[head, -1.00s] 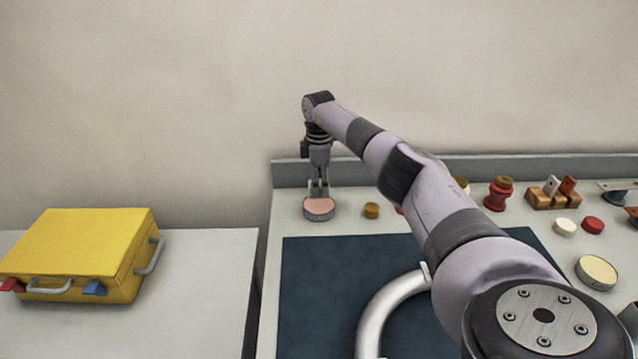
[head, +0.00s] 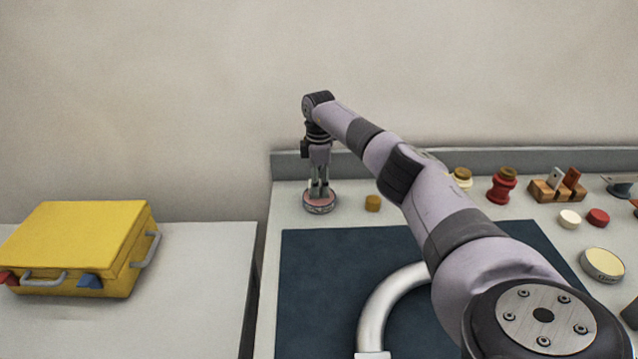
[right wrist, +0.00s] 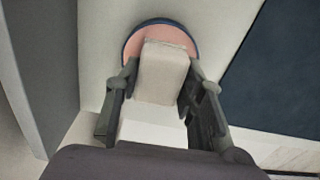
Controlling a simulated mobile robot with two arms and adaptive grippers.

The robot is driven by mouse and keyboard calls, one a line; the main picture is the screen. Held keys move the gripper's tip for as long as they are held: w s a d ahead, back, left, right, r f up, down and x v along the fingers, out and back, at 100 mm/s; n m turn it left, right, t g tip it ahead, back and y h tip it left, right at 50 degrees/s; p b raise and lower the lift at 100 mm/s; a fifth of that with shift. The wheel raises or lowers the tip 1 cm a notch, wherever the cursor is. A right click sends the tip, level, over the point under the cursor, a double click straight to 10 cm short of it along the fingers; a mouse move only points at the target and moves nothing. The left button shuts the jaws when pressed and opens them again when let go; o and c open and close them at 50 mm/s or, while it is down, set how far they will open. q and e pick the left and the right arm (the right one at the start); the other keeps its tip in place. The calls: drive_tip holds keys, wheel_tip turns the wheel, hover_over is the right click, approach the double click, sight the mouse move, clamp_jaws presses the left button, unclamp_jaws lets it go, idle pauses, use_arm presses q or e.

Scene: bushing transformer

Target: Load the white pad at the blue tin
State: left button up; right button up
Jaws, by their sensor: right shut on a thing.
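The blue tin (right wrist: 130,45) is a low round tin with a blue rim and a pink top face. In the head view the tin (head: 320,207) stands at the back left of the right-hand table. My right gripper (right wrist: 160,85) points down at it and is shut on the white pad (right wrist: 163,70), a pale block between the fingers. The pad overlaps the tin's pink face in the wrist view; I cannot tell whether they touch. In the head view my right gripper (head: 319,190) reaches down to the tin's top. My left gripper is not in view.
A small amber cylinder (head: 373,203) stands just right of the tin. A dark blue mat (head: 330,265) lies in front, with a pale curved tube (head: 385,305) over it. Red and cream pieces stand at the right. A yellow case (head: 75,245) sits on the left table.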

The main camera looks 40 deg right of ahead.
sight(319, 182)
drive_tip(key=shift+f, duration=0.5)
idle(0.3)
idle(1.8)
wheel_tip(319, 182, up, 7)
drive_tip(key=p, duration=0.7)
idle(0.8)
